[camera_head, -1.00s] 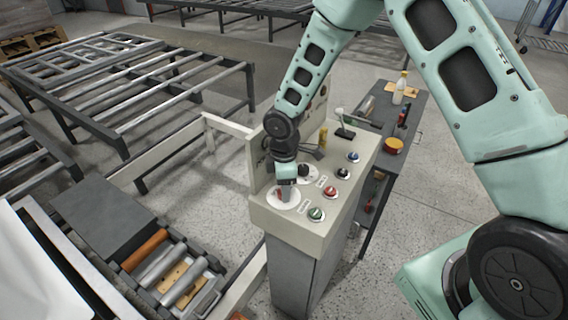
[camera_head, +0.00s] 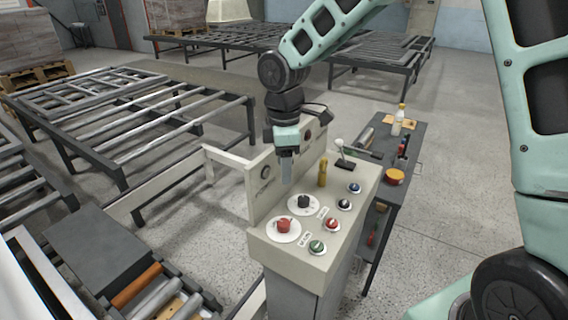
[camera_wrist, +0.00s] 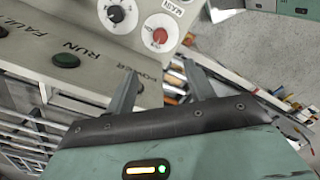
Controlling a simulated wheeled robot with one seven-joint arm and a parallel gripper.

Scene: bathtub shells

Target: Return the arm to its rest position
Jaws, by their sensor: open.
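My gripper (camera_head: 286,172) hangs pointing down above the control panel (camera_head: 266,233), clear of its knobs. In the wrist view my gripper (camera_wrist: 160,85) has its two fingers spread apart with nothing between them. My teal arm (camera_head: 335,22) reaches in from the upper right. On the panel, a red knob (camera_head: 283,226) on a white disc sits below the gripper, and a black knob (camera_head: 304,202) on another disc is beside it. The red knob also shows in the wrist view (camera_wrist: 160,36).
A grey side table (camera_head: 411,128) with bottles and a yellow-orange tin (camera_head: 394,177) stands right of the panel. Roller conveyors (camera_head: 130,110) lie left and behind. A joystick lever (camera_head: 341,155) and a yellow upright item (camera_head: 322,172) rise from the panel's back. Open floor is at right.

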